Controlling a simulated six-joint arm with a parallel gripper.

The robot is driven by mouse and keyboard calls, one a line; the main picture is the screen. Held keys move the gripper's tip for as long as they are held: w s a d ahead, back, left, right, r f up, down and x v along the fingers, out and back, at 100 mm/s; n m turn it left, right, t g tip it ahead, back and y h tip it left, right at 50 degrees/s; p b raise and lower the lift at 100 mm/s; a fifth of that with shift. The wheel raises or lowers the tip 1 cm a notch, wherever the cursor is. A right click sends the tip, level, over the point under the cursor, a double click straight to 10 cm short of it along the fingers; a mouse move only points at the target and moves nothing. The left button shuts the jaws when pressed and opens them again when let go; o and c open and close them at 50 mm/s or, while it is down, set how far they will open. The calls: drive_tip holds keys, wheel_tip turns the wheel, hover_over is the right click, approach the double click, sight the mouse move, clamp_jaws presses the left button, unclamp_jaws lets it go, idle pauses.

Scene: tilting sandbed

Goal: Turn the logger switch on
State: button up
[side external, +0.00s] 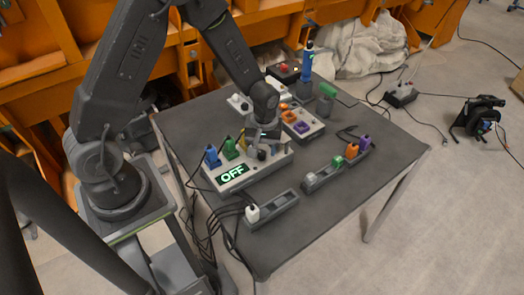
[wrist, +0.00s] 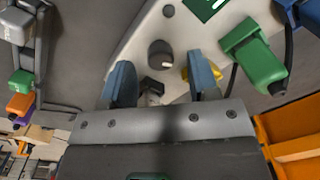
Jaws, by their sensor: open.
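The logger appears to be the white box (side external: 240,178) at the table's near left, with a green-lit display (side external: 232,175) reading OFF. My gripper (side external: 263,142) is over the box's right part. In the wrist view my gripper (wrist: 160,68) is open, with one blue finger on each side and nothing held. A dark round knob (wrist: 160,55) with a pale mark sits on the white panel, just ahead of the fingertips. A small dark part (wrist: 151,88) shows between the fingers; it may be the switch, but I cannot tell. The side view partly hides this area behind the gripper.
Blue (side external: 212,156), green (side external: 230,149) and yellow plugs stand along the box's back edge; the green plug (wrist: 255,58) is close to the right finger. A grey strip (side external: 272,211) with a white plug lies in front. Another strip (side external: 338,166) lies to the right.

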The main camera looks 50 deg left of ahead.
drive_tip(key=shift+f, duration=0.95)
drive_tip(key=c, duration=0.9)
